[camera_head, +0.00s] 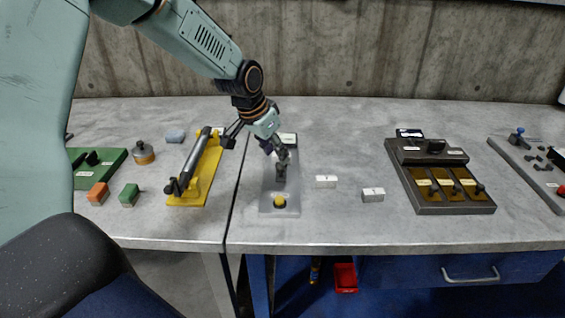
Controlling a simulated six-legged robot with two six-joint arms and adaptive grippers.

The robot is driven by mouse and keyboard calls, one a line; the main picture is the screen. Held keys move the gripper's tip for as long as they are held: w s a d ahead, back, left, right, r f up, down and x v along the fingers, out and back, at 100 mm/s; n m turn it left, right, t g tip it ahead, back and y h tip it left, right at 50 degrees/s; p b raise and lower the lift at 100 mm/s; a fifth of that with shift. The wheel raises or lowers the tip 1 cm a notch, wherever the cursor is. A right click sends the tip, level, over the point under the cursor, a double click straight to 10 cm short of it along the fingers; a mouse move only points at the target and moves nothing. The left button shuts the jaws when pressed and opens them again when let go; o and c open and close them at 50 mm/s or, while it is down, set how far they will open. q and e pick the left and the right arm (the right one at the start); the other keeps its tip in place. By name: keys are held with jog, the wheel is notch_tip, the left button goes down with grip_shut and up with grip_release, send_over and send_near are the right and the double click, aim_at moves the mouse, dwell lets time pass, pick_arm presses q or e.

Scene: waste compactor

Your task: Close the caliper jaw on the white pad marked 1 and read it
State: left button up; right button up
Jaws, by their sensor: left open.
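The likely caliper fixture is a light grey plate (268,194) on the bench, with a dark upright jaw-like part (281,172), a yellow round button (279,201) at its front and a small pale labelled box (288,138) at its back. My left gripper (262,151) is open over the back of this plate, its right finger close to the top of the dark part; I cannot tell whether they touch. Two white pads lie right of the plate: a nearer one (373,198) and a farther one (326,184). Their marks are too small to read surely. My right gripper is out of view.
A yellow fixture with a black lever (209,165) stands just left of the plate. Orange (98,193) and green (129,195) blocks lie farther left. A dark tray with amber slots (424,198) stands right. Bench is clear between the pads and that tray.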

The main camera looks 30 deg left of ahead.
aim_at(281, 166)
pick_arm(q)
jog(key=b+x, duration=0.1)
jog(key=x, duration=0.3)
jog(key=shift+a+f, duration=0.1)
jog(key=shift+f, duration=0.25)
jog(key=shift+w+f, duration=0.25)
jog(key=shift+s+r, duration=0.25)
jog(key=shift+s, duration=0.1)
jog(key=shift+c, duration=0.6)
jog(key=shift+w+f, duration=0.2)
jog(key=shift+w, duration=0.1)
jog(key=c, duration=0.4)
grip_shut()
